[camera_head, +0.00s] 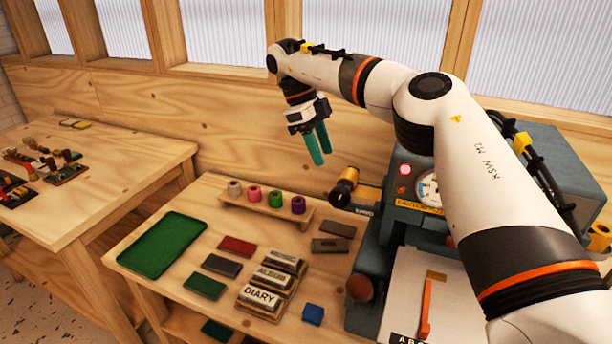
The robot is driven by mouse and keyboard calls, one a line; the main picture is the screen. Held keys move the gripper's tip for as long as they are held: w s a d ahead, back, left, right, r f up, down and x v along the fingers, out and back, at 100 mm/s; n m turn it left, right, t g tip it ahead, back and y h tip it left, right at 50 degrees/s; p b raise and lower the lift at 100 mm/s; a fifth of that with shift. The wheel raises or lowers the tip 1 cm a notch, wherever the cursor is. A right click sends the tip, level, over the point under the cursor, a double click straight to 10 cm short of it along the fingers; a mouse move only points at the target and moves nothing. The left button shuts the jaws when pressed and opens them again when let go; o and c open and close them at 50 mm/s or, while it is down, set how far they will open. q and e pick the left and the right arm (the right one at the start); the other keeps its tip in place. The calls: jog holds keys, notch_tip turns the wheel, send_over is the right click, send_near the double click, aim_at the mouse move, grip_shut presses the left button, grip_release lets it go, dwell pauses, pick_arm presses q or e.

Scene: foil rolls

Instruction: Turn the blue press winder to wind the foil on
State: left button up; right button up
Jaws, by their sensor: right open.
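The blue-grey press (405,235) stands at the right of the near table, with a round gauge and a lit red button on it. A gold foil roll (347,180) sticks out from its left side at the back. A dark round knob (338,200) is at the roll's near end; I cannot tell for sure that it is the winder. My right gripper (321,157) is open and empty, green fingers pointing down, above and to the left of the gold roll and apart from it. My right arm hides part of the press. My left gripper is out of view.
A wooden rack (265,209) holds several coloured rolls left of the press. A green tray (163,244), small coloured blocks and stamped blocks reading DIARY and ALBUM (268,280) lie on the table. A wooden wall with windows stands close behind. Another table (110,170) is at left.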

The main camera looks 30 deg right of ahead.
aim_at(339, 189)
jog(key=p+x, duration=0.1)
jog(key=x, duration=0.2)
jog(key=p+x, duration=0.1)
jog(key=x, duration=0.3)
jog(key=p+x, duration=0.1)
jog(key=x, duration=0.3)
jog(key=shift+s+d, duration=0.1)
jog(key=shift+d, duration=0.2)
jog(key=shift+d+f+p, duration=0.1)
jog(key=shift+f+p, duration=0.25)
jog(key=shift+f, duration=0.15)
grip_shut()
jog(key=shift+s, duration=0.1)
